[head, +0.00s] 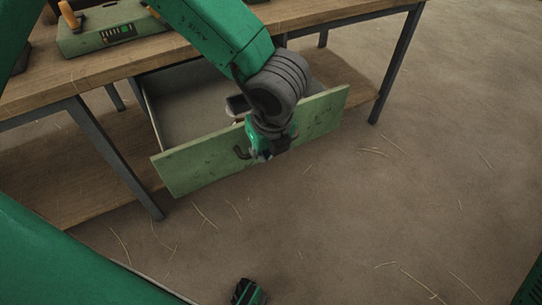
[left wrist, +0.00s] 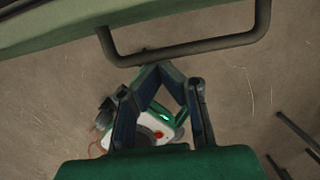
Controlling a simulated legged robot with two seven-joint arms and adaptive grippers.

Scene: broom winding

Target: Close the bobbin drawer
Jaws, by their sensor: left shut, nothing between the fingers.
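The bobbin drawer, with its worn green front (head: 195,170), is pulled out from under the wooden bench in the head view. Its grey inside shows behind the front, partly hidden by my left arm. My left gripper (head: 263,152) is at the outer face of the front, near the middle, by the dark handle (head: 241,152). In the left wrist view the handle (left wrist: 185,50) crosses the top as a dark bar below the green drawer edge (left wrist: 50,28). My left gripper (left wrist: 158,68) is shut and empty, its tips close to the bar; contact is unclear.
The wooden bench (head: 110,68) has dark metal legs (head: 110,150) on both sides of the drawer and a low wooden shelf. A green box (head: 105,32) stands on the bench top. The floor (head: 430,170) in front and right is clear except for straw.

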